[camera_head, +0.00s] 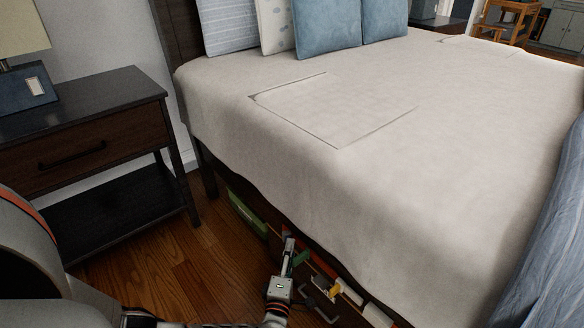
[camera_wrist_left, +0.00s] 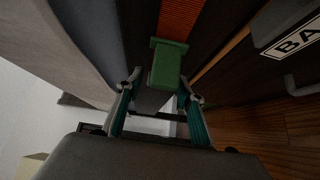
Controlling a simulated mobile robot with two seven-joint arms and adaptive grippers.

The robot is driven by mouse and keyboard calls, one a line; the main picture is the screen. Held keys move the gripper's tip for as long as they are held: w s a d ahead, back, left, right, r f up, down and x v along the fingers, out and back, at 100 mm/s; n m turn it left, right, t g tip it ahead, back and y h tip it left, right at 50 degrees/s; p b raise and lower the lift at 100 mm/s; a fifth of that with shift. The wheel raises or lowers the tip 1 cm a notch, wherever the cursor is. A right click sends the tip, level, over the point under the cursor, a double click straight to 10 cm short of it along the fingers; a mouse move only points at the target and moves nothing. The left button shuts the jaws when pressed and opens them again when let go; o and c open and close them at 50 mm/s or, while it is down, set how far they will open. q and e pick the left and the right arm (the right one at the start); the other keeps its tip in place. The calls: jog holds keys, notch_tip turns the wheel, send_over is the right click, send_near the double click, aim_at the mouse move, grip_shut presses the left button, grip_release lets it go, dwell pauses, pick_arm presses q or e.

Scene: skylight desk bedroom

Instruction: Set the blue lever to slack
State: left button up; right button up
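I cannot make out a blue lever in either view. In the left wrist view, a green block-like piece (camera_wrist_left: 168,66) with a wider flat end sits at the end of a ribbed orange strip (camera_wrist_left: 180,18). My left gripper (camera_wrist_left: 158,92) is open, with its teal-padded fingers spread to either side just below the green piece. I cannot tell whether they touch it. In the head view, my left gripper (camera_head: 289,246) is low by the bed's side, next to a small green piece (camera_head: 300,258). My right gripper is not in view.
The bed (camera_head: 390,170) overhangs several items at its lower side, including a green box (camera_head: 248,213). A dark nightstand (camera_head: 80,140) stands at the left. A dark face with a white "BA" label (camera_wrist_left: 298,42) is close on the right. Bare wooden floor (camera_head: 165,275) lies between.

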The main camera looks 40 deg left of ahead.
pick_arm(q)
jog(key=shift+w+a, duration=0.4)
jog(key=shift+w, duration=0.2)
grip_shut()
